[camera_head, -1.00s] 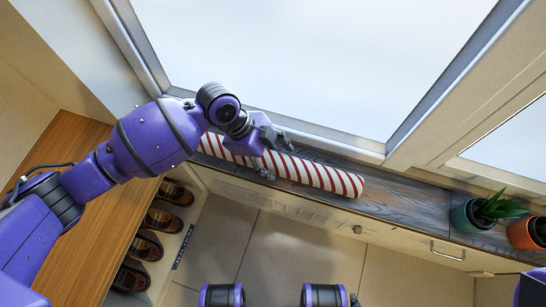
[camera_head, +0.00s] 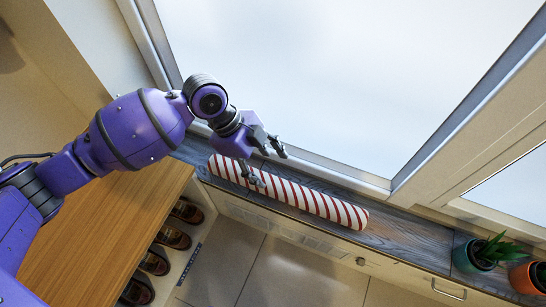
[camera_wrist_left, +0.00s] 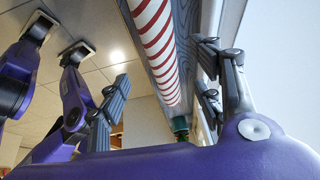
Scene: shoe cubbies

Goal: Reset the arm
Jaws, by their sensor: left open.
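My left arm comes in from the left in the head view. Its gripper (camera_head: 270,168) is open and empty, with its fingers spread by the red-and-white striped roll (camera_head: 318,202). The roll lies along the wooden sill below the window. One finger shows over the roll's left part, the other toward the window; contact cannot be told. In the left wrist view the gripper's fingers (camera_wrist_left: 166,88) are wide apart, and the striped roll (camera_wrist_left: 160,45) shows between them. My right gripper does not show.
A wooden-topped shoe cubby (camera_head: 105,235) with several brown shoes (camera_head: 172,237) stands at the lower left. A teal plant pot (camera_head: 468,257) and an orange pot (camera_head: 527,277) stand on the sill's right end. The window (camera_head: 340,80) is close behind the gripper. Tiled floor lies below.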

